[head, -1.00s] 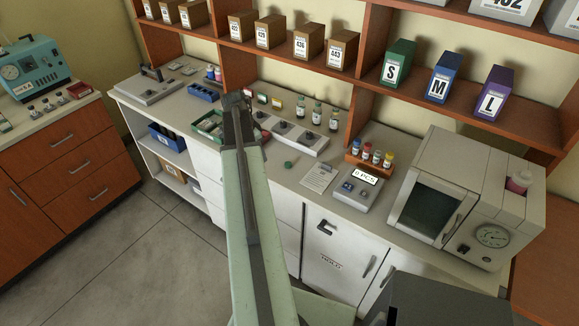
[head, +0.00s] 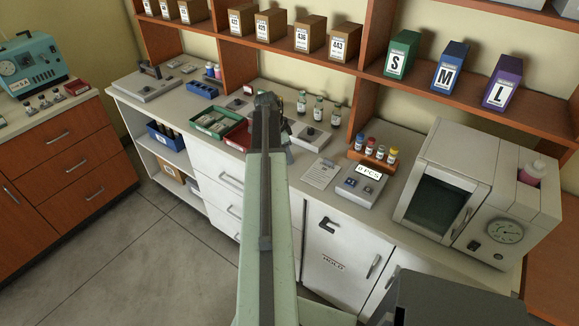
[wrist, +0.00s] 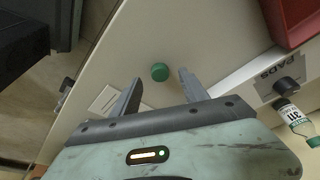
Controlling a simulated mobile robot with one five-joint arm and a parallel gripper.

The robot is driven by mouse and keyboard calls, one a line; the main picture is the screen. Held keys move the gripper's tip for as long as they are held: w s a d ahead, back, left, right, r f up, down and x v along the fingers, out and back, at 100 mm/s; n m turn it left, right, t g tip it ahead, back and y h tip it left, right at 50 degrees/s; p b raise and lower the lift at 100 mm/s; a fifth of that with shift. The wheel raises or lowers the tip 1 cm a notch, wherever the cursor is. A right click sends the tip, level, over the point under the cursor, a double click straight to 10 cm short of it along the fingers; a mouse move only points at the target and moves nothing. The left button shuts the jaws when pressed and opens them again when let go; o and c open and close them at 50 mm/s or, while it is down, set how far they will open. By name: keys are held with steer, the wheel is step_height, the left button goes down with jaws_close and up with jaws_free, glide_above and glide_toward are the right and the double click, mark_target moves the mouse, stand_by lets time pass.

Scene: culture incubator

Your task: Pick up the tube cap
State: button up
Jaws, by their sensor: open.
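The green tube cap (wrist: 160,72) lies on the pale counter in the wrist view. It is small and round, and nothing touches it. My gripper (wrist: 160,76) is open and empty, with one dark finger to each side of the cap as the picture shows it. The gap between the fingertips and the cap in height is hard to tell. In the head view my arm hides the cap and most of the gripper.
A red tray (wrist: 296,18) and a labelled vial (wrist: 295,122) are right of the cap. On the counter (head: 300,200) are a clipboard sheet (head: 321,173), a counting device (head: 360,187), a rack with several capped vials (head: 373,158) and a white incubator (head: 475,140). Bare counter surrounds the cap.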

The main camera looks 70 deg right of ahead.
steer(key=shift+b+x, duration=0.45)
steer(key=shift+x, duration=0.7)
steer(key=shift+r, duration=0.15)
jaws_close()
steer(key=shift+r+p, duration=0.1)
steer(key=shift+p, duration=0.2)
